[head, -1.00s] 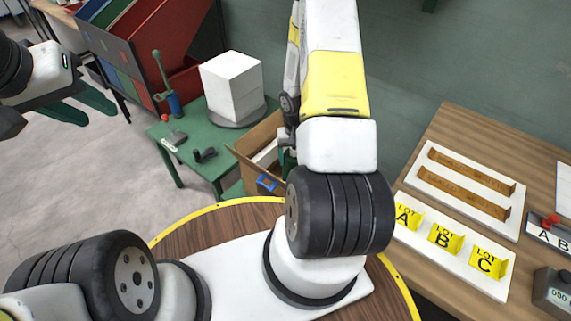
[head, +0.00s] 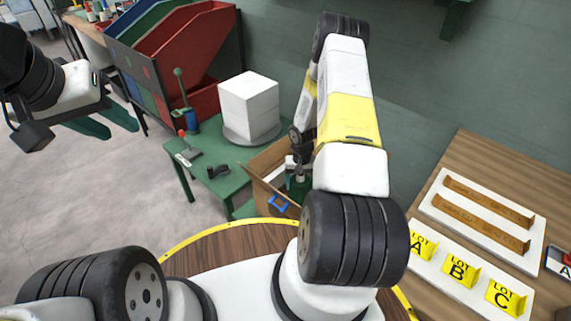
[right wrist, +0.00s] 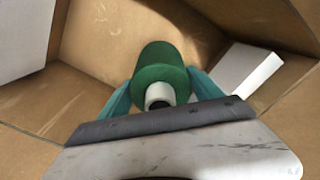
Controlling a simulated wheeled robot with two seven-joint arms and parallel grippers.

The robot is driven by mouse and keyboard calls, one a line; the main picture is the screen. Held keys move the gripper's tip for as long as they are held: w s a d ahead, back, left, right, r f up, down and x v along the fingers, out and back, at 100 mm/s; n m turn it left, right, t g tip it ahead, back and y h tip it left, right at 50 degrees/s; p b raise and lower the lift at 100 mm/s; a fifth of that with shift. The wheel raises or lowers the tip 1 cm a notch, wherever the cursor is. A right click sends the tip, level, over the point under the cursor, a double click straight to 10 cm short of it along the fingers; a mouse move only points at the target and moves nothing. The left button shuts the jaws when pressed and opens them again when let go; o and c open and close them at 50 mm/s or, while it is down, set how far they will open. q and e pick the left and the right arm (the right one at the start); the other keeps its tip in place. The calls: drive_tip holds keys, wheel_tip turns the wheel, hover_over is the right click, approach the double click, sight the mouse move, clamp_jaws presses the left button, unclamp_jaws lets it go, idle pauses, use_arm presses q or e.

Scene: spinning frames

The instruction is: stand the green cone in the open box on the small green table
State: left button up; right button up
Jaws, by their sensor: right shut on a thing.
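The open cardboard box (head: 262,162) is at the right end of the small green table (head: 205,160). My right gripper (right wrist: 160,98) is shut on the green cone (right wrist: 160,62), with one teal finger on each side of it. The gripper and cone are down inside the box, whose brown walls surround them in the right wrist view. I cannot tell whether the cone touches the floor of the box. In the head view my right arm hides part of the box. My left gripper (head: 105,122) is open and empty, left of the table.
A white object (right wrist: 245,68) lies in the box, right of the cone. A white block (head: 249,103) on a round grey base stands on the table behind the box. Small tools are at the table's left. A wooden table (head: 470,165) with lot labels is at right.

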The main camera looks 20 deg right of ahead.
drive_tip(key=shift+w+a, duration=0.2)
drive_tip(key=shift+w, duration=0.75)
drive_tip(key=shift+f, duration=1.9)
drive_tip(key=o, duration=2.1)
